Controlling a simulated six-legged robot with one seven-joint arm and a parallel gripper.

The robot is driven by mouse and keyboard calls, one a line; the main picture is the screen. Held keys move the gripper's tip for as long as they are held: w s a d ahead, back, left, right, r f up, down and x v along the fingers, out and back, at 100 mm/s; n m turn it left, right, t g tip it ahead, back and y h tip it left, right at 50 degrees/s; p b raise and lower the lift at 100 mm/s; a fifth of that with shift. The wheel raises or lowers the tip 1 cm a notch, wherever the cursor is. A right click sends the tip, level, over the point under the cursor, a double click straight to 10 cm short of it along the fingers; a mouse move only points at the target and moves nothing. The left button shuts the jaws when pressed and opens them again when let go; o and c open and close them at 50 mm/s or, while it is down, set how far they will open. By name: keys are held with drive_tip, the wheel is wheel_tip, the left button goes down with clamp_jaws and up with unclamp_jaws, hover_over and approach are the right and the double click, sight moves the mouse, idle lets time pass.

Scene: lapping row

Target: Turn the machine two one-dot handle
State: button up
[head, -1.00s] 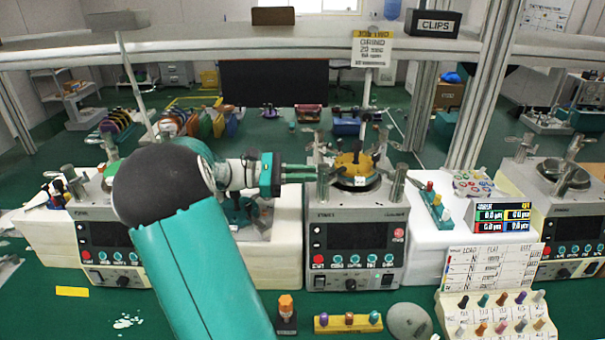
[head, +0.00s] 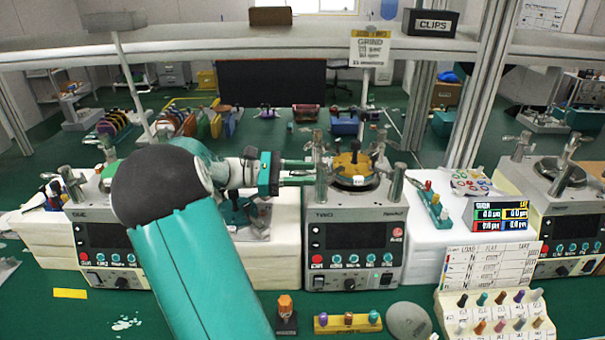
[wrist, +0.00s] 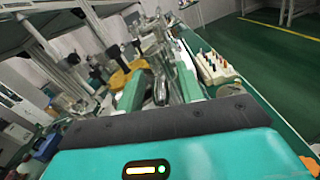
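Machine two (head: 354,240) is the middle grey unit, with a dark screen and a row of buttons. A yellow-brown disc (head: 353,163) sits on top, with upright metal handles on both sides. The left metal handle (head: 321,185) is beside my fingertips; its dot marks are too small to read. My gripper (head: 308,173) reaches in from the left at the height of the handle, its two teal fingers apart. In the wrist view, metal parts (wrist: 160,86) show between and beyond the fingers; I cannot tell whether they touch. Another metal handle (head: 381,143) stands at the disc's right.
Similar machines stand at left (head: 105,240) and right (head: 568,215). A teal block with coloured pegs (head: 434,203) is right of machine two. A shelf beam (head: 300,45) crosses above. A peg rack (head: 495,312) and a grey dome (head: 408,320) are in front.

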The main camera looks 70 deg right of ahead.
drive_tip(key=v, duration=0.7)
drive_tip(key=shift+w, duration=0.25)
drive_tip(key=shift+a, duration=0.15)
drive_tip(key=a+m+t+y, duration=0.1)
drive_tip(key=a+t+y, duration=0.2)
drive_tip(key=a+t, duration=0.8)
drive_tip(key=a+f+m+t+y, duration=0.1)
drive_tip(key=a+t+y, duration=0.3)
drive_tip(key=a, duration=2.9)
drive_tip(key=t, duration=0.7)
drive_tip(key=shift+w+a+f, duration=0.3)
drive_tip(key=shift+w+f, duration=0.05)
drive_tip(key=shift+w, duration=0.05)
